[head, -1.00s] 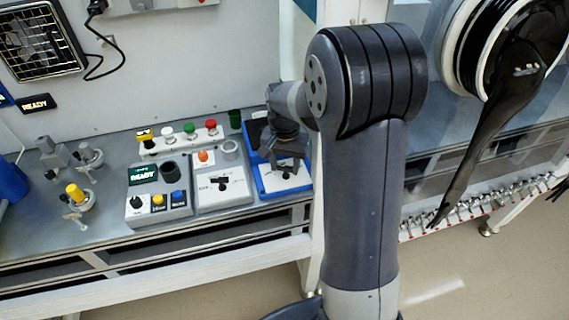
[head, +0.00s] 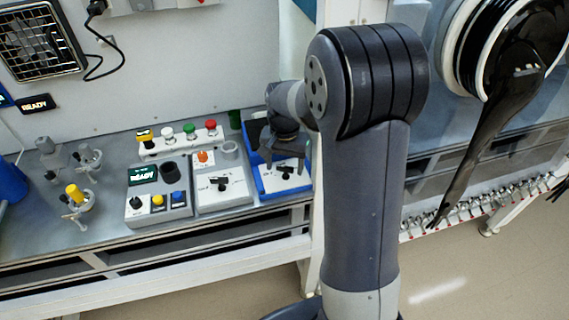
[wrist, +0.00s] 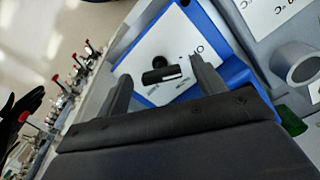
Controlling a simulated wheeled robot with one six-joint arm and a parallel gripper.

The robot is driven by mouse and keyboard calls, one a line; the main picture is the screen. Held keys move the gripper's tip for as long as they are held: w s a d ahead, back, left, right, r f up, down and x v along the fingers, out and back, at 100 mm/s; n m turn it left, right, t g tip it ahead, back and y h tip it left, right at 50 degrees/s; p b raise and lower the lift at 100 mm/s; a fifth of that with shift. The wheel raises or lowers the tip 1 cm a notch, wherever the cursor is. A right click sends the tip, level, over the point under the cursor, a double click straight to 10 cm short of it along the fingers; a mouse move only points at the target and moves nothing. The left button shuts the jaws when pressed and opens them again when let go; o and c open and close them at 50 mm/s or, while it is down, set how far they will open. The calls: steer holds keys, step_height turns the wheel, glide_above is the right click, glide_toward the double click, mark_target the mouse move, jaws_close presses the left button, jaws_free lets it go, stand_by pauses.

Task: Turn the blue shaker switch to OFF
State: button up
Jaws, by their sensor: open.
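The blue shaker (head: 284,190) is a blue box with a white top panel at the right end of the bench; it also shows in the wrist view (wrist: 207,22). Its switch (wrist: 162,74) is a black bar handle with a pale mark at its right end and a round black knob beside it. The panel lettering is too small to read surely. My gripper (head: 285,160) is over the shaker, open and empty. In the wrist view its two fingers (wrist: 161,72) stand on either side of the handle, apart from it. The handle shows small in the head view (head: 286,172).
A grey box with a white panel and black switch (head: 222,184) stands just left of the shaker. Further left is a control box with a display (head: 143,175). A button strip (head: 180,141) lies behind. A green cup (head: 235,118) stands behind the shaker.

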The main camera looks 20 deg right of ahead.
mark_target(284, 168)
step_height(284, 168, up, 11)
steer(key=shift+f+b, duration=0.2)
steer(key=shift+b, duration=0.15)
stand_by(0.5)
step_height(284, 168, down, 11)
steer(key=shift+r+p, duration=0.1)
steer(key=shift+p, duration=0.3)
steer(key=shift+m, duration=0.3)
stand_by(0.3)
